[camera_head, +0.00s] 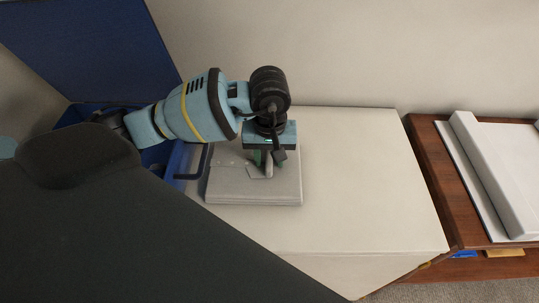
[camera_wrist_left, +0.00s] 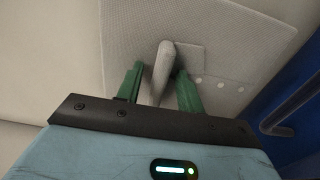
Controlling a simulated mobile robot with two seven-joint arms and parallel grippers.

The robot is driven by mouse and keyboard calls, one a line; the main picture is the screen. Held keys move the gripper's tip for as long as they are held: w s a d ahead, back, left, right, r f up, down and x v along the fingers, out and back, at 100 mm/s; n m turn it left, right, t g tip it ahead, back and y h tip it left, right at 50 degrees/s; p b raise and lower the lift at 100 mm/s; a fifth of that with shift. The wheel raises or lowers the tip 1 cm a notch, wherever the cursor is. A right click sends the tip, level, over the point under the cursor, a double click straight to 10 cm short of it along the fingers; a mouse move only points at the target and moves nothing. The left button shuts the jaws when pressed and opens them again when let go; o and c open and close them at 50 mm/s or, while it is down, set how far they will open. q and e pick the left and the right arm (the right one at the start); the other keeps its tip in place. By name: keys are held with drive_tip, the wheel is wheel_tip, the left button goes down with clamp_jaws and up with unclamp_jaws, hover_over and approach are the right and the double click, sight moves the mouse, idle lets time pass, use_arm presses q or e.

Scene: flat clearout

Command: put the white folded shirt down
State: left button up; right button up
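The white folded shirt (camera_head: 225,185) looks pale grey and lies flat on a white surface (camera_head: 350,190) in the head view. A narrow upright ridge rises from its middle. My left gripper (camera_head: 268,160) is directly above the shirt, pointing down. In the left wrist view its two green fingers (camera_wrist_left: 160,82) stand on either side of the ridge of the shirt (camera_wrist_left: 220,40). A gap shows between the left-hand finger and the ridge; contact on the other side is unclear. My right gripper is not in view.
A blue open case (camera_head: 95,50) with a raised lid stands at the left, close beside the shirt. A brown wooden unit (camera_head: 430,170) with a white slab-like object (camera_head: 495,175) on it stands at the right. The white surface right of the shirt is clear.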

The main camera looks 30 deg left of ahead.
use_arm(q)
drive_tip(key=shift+r, duration=0.55)
wheel_tip(320, 180, up, 11)
idle(0.5)
